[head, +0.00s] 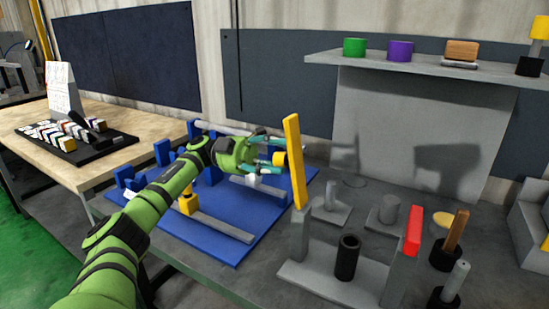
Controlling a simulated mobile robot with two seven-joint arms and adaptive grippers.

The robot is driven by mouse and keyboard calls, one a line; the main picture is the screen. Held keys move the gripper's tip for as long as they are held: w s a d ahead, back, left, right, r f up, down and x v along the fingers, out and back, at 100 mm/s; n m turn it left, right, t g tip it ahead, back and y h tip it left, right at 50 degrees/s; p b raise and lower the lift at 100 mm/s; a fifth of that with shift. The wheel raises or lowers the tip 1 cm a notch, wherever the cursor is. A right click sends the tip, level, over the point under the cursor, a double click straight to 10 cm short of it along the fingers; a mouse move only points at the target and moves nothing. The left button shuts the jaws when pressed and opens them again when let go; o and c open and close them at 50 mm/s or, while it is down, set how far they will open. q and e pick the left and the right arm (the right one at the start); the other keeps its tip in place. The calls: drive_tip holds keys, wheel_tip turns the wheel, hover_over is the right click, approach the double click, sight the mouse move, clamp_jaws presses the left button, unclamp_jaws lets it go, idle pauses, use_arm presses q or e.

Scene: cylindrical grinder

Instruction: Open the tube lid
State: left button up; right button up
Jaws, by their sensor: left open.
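My left arm reaches in from the lower left over the blue fixture. My left gripper (276,153) is open, with its teal fingers spread and pointing right. A short yellow round piece (281,159) shows at the fingertips; I cannot tell whether it is between them or behind them, or whether it is the tube lid. A long grey tube (222,128) lies across the back of the blue fixture (232,246), partly hidden by my arm. My right gripper is not in view.
An upright yellow bar (295,160) stands just right of the gripper. Further right are a black cylinder (347,258), a red-topped post (413,231) and small holders. A shelf (400,63) at the back bears green and purple cylinders. A wooden table (100,165) stands left.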

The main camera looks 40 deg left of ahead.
use_arm(q)
drive_tip(key=v, duration=0.7)
drive_tip(key=shift+a, duration=0.2)
idle(0.4)
